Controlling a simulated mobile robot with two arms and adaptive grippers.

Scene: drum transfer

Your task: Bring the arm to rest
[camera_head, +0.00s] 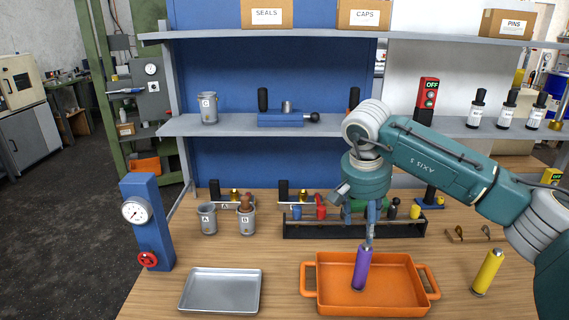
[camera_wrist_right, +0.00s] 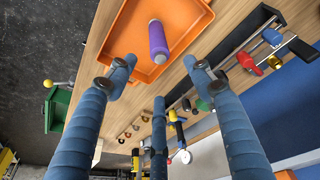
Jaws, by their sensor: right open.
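My right gripper (camera_head: 369,232) hangs fingers down in the head view, over the orange tray (camera_head: 310,272). Just below its fingers a purple cylinder (camera_head: 362,270) with a grey end stands in the tray. In the right wrist view the three blue fingers (camera_wrist_right: 158,78) are spread apart with nothing between them. The purple cylinder (camera_wrist_right: 158,40) shows beyond the fingertips, apart from them, inside the orange tray (camera_wrist_right: 124,22). My left gripper is in neither view.
A yellow cylinder (camera_head: 487,271) stands right of the orange tray. An empty metal tray (camera_head: 221,290) lies to the left, near a blue gauge post (camera_head: 147,225). Behind my right gripper is a black rack (camera_head: 300,230) with small tools. Shelves (camera_head: 240,124) rise behind the bench.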

